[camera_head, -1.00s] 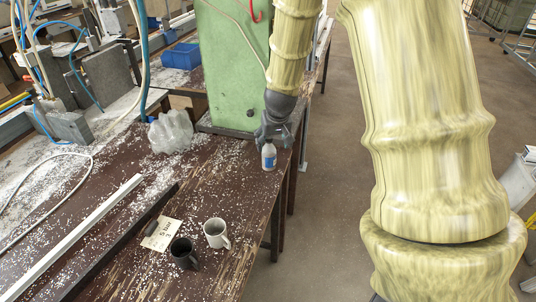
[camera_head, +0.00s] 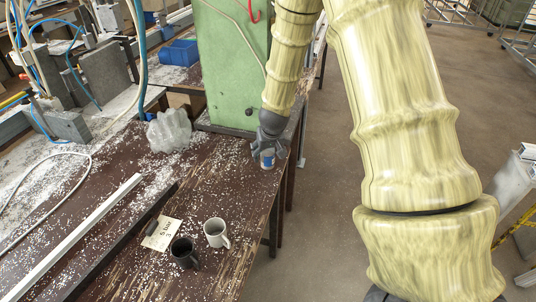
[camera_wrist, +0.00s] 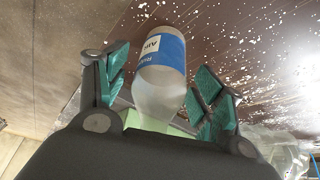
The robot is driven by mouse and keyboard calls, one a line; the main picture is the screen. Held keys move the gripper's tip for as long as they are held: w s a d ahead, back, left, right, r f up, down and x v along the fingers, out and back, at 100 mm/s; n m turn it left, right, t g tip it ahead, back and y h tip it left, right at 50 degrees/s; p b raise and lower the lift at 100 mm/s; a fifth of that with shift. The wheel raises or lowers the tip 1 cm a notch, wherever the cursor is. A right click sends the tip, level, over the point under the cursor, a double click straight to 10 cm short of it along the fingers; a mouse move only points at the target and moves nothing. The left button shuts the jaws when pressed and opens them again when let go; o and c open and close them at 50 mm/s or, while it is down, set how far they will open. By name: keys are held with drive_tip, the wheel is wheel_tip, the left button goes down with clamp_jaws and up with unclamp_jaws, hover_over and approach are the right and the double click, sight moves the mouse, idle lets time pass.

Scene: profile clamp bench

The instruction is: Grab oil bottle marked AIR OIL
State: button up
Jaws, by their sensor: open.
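The oil bottle (camera_head: 267,160) stands on the brown bench near its right edge, in front of the green machine column. In the wrist view the bottle (camera_wrist: 160,72) is whitish with a blue and white label on which "AIR" can be read. My gripper (camera_head: 264,150) is at the bottle and hides its upper part in the head view. In the wrist view my gripper (camera_wrist: 158,92) is open, with one teal-padded finger on each side of the bottle. A gap shows on both sides, so the fingers do not appear to grip it.
The green machine column (camera_head: 228,70) stands close behind my gripper. A crumpled clear plastic item (camera_head: 170,131) lies to the left. A white mug (camera_head: 216,232), a dark mug (camera_head: 183,252) and a paper card (camera_head: 161,233) sit nearer. White chips litter the bench; floor is open to the right.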

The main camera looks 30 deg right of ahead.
drive_tip(key=c, duration=1.2)
drive_tip(key=shift+o, duration=0.2)
